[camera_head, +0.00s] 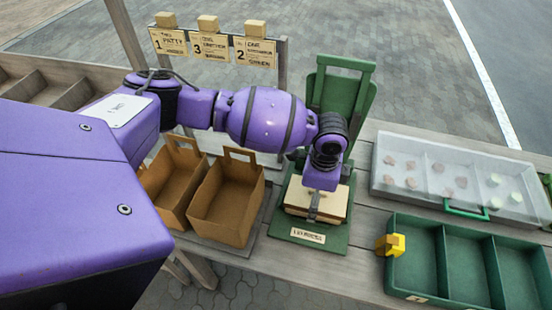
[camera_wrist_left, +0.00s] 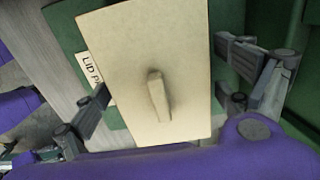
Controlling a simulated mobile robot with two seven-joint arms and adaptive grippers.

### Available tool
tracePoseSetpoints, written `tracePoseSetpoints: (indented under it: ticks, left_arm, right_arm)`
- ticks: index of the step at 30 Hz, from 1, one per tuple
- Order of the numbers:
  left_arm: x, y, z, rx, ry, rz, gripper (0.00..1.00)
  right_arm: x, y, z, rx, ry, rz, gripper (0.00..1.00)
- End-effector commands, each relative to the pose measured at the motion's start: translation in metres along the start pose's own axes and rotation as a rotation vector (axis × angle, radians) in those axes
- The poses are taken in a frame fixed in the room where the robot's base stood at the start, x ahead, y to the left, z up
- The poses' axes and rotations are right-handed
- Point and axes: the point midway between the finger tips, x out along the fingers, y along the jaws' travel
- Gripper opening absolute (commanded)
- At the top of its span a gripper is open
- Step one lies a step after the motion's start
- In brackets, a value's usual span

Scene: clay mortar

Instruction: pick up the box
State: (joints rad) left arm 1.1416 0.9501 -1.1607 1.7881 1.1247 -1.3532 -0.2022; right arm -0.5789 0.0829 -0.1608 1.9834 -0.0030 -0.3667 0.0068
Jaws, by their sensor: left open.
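A cream block-like box with a flat lid and small raised handle (camera_head: 330,203) sits on a green stand (camera_head: 305,236) with a label at its front. In the left wrist view the cream lid (camera_wrist_left: 130,45) fills the middle, its handle pointing up at the camera. My left gripper (camera_head: 317,196) comes down over it from above. In the left wrist view its fingers (camera_wrist_left: 165,95) are spread apart, one on each side of the lid, with nothing held. I cannot tell whether they touch the lid's edges. The box's sides are mostly hidden. My right gripper is not in view.
Two open brown cartons with handles (camera_head: 222,212) stand left of the stand. A green divided tray (camera_head: 466,222) with a yellow piece (camera_head: 390,244) and a clear-lidded case (camera_head: 385,180) lie right. A green upright back (camera_head: 343,66) rises behind. Order cards (camera_head: 210,46) hang at the back.

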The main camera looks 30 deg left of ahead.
Motion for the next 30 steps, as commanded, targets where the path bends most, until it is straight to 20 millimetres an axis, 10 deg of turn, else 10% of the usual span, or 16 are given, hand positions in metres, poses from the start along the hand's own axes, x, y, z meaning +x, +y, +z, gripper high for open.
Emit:
tracePoseSetpoints:
  ticks: [7,18,30]
  left_arm:
    - [0.001,0.0,-0.001,0.001,0.001,-0.001,0.91]
    - [0.0,-0.001,-0.001,0.001,0.002,-0.002,0.45]
    - [-0.011,-0.002,-0.002,0.001,0.003,-0.005,0.45]
  right_arm:
    - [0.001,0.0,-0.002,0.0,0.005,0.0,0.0]
    - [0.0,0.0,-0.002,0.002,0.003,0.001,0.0]
    - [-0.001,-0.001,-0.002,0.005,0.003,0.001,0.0]
